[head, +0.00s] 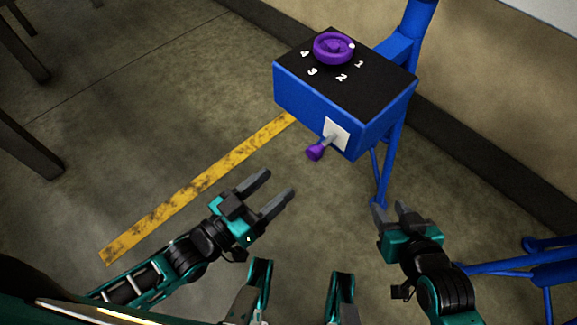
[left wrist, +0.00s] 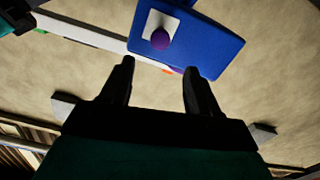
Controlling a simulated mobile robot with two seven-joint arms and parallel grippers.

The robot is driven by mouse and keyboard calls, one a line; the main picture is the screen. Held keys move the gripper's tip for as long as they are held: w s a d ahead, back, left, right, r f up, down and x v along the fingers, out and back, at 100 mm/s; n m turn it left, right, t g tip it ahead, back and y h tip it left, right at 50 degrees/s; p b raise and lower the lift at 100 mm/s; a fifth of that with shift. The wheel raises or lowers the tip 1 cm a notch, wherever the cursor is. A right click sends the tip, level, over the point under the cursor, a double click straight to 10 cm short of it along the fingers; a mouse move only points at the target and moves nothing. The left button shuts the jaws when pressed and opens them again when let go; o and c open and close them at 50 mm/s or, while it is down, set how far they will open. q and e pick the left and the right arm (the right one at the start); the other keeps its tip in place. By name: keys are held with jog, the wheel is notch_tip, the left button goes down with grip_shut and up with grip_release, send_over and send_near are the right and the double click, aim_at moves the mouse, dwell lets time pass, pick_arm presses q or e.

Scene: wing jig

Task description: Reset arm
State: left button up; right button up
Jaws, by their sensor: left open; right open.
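My left gripper (head: 279,183) is open and empty in the head view, below and left of the blue control box (head: 310,112). My right gripper (head: 388,207) is open and empty, below and right of the box. The box has a black top with a purple dial (head: 333,48) and the white numbers 1 to 4. A lever with a purple knob (head: 315,152) sticks out of a white plate (head: 337,134) on its front. In the left wrist view the purple knob (left wrist: 160,39) shows beyond the open fingers (left wrist: 158,75), apart from them.
A blue stand (head: 394,150) carries the box near the wall (head: 490,95). Blue tubes (head: 545,262) lie low at the right. A worn yellow stripe (head: 200,185) crosses the floor. Dark legs (head: 28,150) stand at the far left. The floor between is clear.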

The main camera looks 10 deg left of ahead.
pick_arm(q)
jog(key=shift+s+a, duration=0.4)
jog(key=shift+s, duration=0.15)
jog(key=shift+w, duration=0.1)
jog(key=w+a+f+n+g+y, duration=0.1)
jog(key=a+f+n+g+y, duration=0.1)
jog(key=a+g+y, duration=0.35)
notch_tip(320, 180, up, 8)
jog(key=s+a+t+y+p, duration=0.1)
jog(key=a+y+p, duration=0.1)
jog(key=p, duration=1.1)
jog(key=shift+s+a+r+t+y, duration=0.2)
jog(key=shift+a+t+y, duration=0.2)
jog(key=shift+y, duration=0.15)
pick_arm(e)
notch_tip(320, 180, up, 9)
jog(key=s+d, duration=0.1)
jog(key=d, duration=0.2)
jog(key=shift+s+h, duration=0.2)
jog(key=shift+h, duration=0.2)
pick_arm(q)
jog(key=shift+c, duration=0.3)
